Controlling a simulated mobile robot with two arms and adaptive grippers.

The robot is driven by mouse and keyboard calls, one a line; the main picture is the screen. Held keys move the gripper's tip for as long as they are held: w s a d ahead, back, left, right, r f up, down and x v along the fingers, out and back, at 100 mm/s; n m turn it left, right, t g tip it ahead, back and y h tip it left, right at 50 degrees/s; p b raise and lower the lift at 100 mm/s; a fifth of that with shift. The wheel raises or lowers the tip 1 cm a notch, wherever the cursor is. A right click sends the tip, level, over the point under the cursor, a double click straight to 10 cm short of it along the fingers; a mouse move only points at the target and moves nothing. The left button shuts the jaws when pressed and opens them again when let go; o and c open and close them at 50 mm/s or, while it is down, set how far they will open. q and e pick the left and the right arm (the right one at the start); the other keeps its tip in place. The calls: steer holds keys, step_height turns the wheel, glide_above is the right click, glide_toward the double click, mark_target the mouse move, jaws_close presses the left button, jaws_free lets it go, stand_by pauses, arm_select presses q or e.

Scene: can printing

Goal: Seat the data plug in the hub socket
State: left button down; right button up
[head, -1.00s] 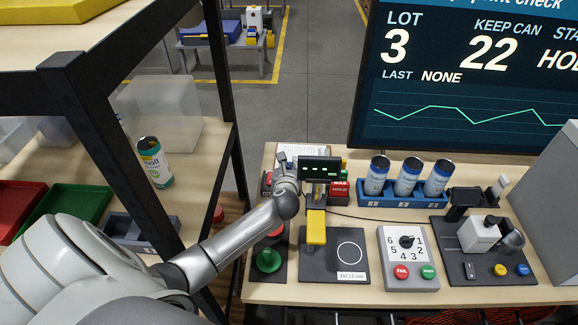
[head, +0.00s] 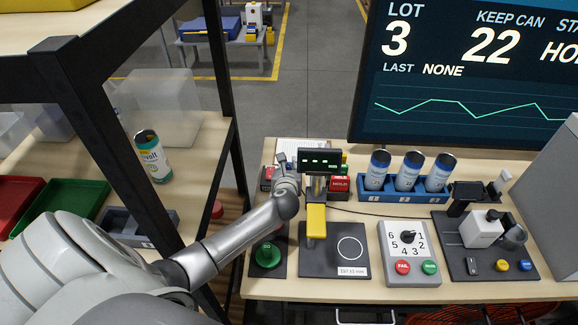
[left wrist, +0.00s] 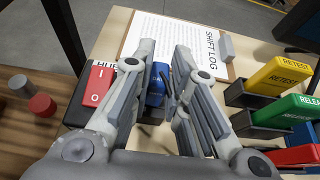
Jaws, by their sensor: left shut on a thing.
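My left gripper (head: 284,165) is at the back left of the bench in the head view. In the left wrist view its two fingers (left wrist: 163,70) are closed around a blue plug (left wrist: 158,78). The dark hub (left wrist: 76,106), with a red rocker switch (left wrist: 98,84), lies just left of the fingers. The hub's label is partly covered by a finger. In the head view the hub (head: 266,185) is small beside the gripper. The socket and the plug's tip are hidden, so I cannot tell whether the plug is seated. My right gripper is not in view.
A shift log clipboard (left wrist: 180,38) lies behind the fingers. Yellow (left wrist: 282,78), green (left wrist: 295,112) and red bins or blocks stand to the right. A small display (head: 320,160) stands right of my gripper. A shelf post (head: 115,150) is left of the arm.

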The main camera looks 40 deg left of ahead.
arm_select(q)
steer(key=shift+f, duration=0.35)
steer(key=c, duration=1.3)
jaws_free()
